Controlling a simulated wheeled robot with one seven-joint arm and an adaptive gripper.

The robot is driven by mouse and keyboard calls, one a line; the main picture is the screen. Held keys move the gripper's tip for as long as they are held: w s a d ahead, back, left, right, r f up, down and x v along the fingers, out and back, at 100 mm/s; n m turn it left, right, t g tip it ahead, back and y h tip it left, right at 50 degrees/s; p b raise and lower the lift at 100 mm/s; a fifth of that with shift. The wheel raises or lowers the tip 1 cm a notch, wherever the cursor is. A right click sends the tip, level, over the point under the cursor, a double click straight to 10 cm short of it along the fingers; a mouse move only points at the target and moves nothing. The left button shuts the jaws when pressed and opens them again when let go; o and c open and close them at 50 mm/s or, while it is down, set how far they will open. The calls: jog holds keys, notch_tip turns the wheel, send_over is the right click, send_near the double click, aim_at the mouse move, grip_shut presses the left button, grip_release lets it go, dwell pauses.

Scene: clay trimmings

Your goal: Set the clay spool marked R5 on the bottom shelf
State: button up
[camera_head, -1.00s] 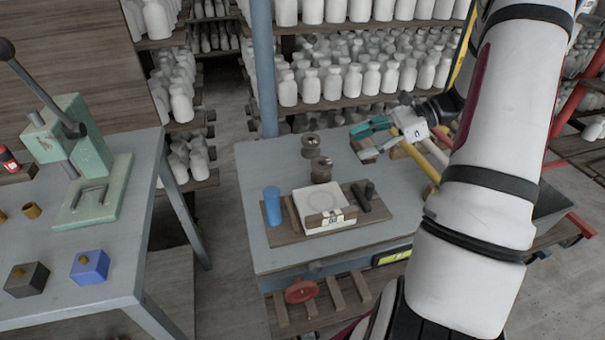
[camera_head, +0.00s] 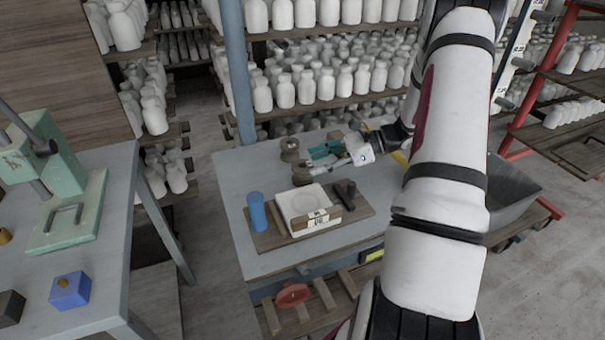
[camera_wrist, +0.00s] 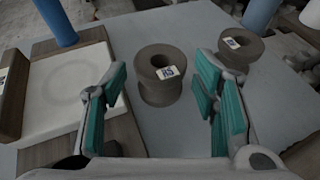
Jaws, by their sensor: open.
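Two grey-brown clay spools stand on the grey table. The nearer one (camera_head: 302,172) shows in the wrist view (camera_wrist: 160,82) with a small white label that seems to read R5. The farther one (camera_head: 290,150) also shows in the wrist view (camera_wrist: 240,47); its label is too small to read. My gripper (camera_head: 324,157) is open and empty, its teal fingers beside the nearer spool. In the wrist view, that spool stands ahead, between the two fingers (camera_wrist: 162,92). I cannot tell which shelf is the bottom shelf meant; a red-framed rack (camera_head: 540,130) stands at the right.
A wooden board (camera_head: 262,241) carries a blue cylinder (camera_head: 257,211), a white tray (camera_head: 299,203) and a dark tool. A grey bin (camera_head: 515,190) is at the table's right. Shelves of white bottles (camera_head: 290,90) stand behind. A green press (camera_head: 40,160) stands on the left table.

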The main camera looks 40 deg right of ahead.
aim_at(306, 165)
jog(key=x, duration=0.5)
jog(key=shift+d+f, duration=0.1)
jog(key=shift+f, duration=0.05)
jog(key=c, duration=1.2)
